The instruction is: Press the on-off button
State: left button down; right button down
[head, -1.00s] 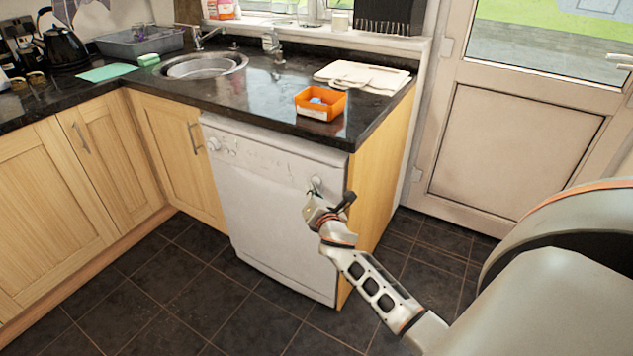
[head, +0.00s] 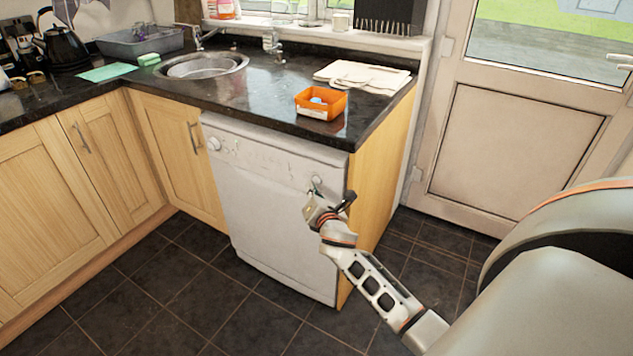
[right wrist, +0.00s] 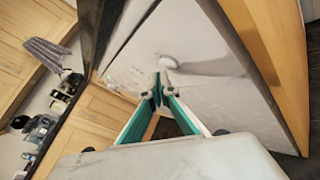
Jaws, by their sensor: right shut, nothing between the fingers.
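The white dishwasher (head: 262,215) stands under the end of the dark counter. A small round white button (head: 317,180) sits at the right end of its upper panel. It also shows in the right wrist view (right wrist: 168,62), just beyond my fingertips. My right gripper (right wrist: 160,90) is shut and empty, its tips close together and pointing at the panel near the button. In the head view my right gripper (head: 315,194) is just below the button and partly covers the panel. I cannot tell whether the tips touch it. My left gripper is not in view.
A round knob (head: 214,144) is at the panel's left end. The counter (head: 262,100) overhangs the dishwasher and carries an orange tray (head: 321,104). A wooden end panel (head: 375,175) is close on the right. The tiled floor (head: 195,290) in front is clear.

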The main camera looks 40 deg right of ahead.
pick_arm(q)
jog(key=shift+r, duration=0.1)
pick_arm(e)
jog(key=shift+d, duration=0.15)
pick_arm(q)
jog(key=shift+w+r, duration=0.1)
pick_arm(e)
jog(key=shift+w+d, duration=0.2)
jog(key=shift+d, duration=0.1)
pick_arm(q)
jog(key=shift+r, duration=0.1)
pick_arm(e)
jog(key=shift+d, duration=0.15)
dwell(0.5)
pick_arm(q)
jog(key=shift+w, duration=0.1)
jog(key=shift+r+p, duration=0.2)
jog(key=shift+p, duration=0.1)
pick_arm(e)
jog(key=shift+s+a, duration=0.2)
jog(key=shift+a, duration=0.4)
